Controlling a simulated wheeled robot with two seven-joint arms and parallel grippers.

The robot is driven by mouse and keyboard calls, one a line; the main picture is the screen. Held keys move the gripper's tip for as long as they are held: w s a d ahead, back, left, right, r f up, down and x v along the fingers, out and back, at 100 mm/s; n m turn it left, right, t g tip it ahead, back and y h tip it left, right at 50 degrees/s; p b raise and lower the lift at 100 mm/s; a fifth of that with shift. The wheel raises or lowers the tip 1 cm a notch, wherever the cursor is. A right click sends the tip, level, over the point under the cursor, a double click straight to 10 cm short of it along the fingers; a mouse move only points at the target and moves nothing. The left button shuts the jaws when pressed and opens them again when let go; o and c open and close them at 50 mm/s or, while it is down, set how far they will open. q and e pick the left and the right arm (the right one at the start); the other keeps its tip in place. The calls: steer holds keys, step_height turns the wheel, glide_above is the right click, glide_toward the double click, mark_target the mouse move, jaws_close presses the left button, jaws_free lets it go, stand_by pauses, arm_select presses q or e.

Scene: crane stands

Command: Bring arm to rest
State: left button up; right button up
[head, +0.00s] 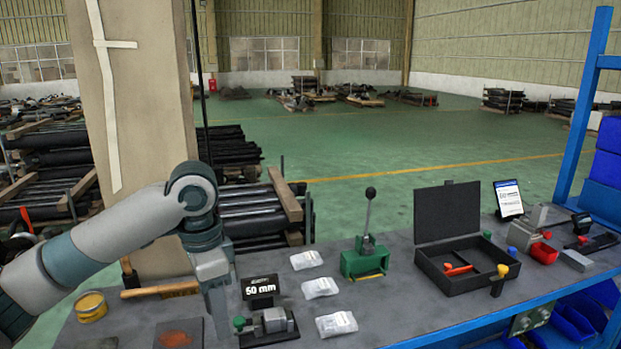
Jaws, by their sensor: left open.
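My left arm (105,240) reaches in from the left and bends downward at its wrist. My left gripper (218,322) points down over the grey workbench (400,305), just left of a small black clamp fixture (268,327) with a grey block and a green knob. The gripper is open, and I see nothing held in it. Its fingertips are seen nearly edge-on, so the gap and any contact with the bench cannot be told. My right gripper is not in view.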

arm_select(q)
steer(key=s+d+f+n+t+h, duration=0.15)
steer(key=s+d+f, duration=0.35)
steer(key=f, duration=0.7)
steer(key=s+d+f+n+t+h, duration=0.1)
steer(key=s+d+f+h, duration=0.3)
steer(key=f, duration=0.8)
steer(key=s+a+f+n+y, duration=0.25)
steer(key=s+a+f, duration=0.2)
steer(key=s, duration=0.25)
steer(key=s+a+f+n+t+y, duration=0.1)
steer(key=s+a+f+n, duration=0.3)
steer(key=s, duration=0.4)
steer(key=s+a+f+n+y, duration=0.1)
steer(key=s+a+f+y, duration=0.1)
steer(key=s+a+f, duration=0.35)
step_height(320, 180, down, 26)
steer(key=s+f, duration=0.1)
steer(key=s, duration=0.2)
steer(key=s+a+f+g, duration=0.1)
steer(key=s+a+f, duration=0.2)
steer(key=s+f, duration=1.2)
steer(key=shift+s+f+g, duration=0.25)
steer(key=shift+f+g, duration=0.1)
steer(key=shift+f, duration=0.4)
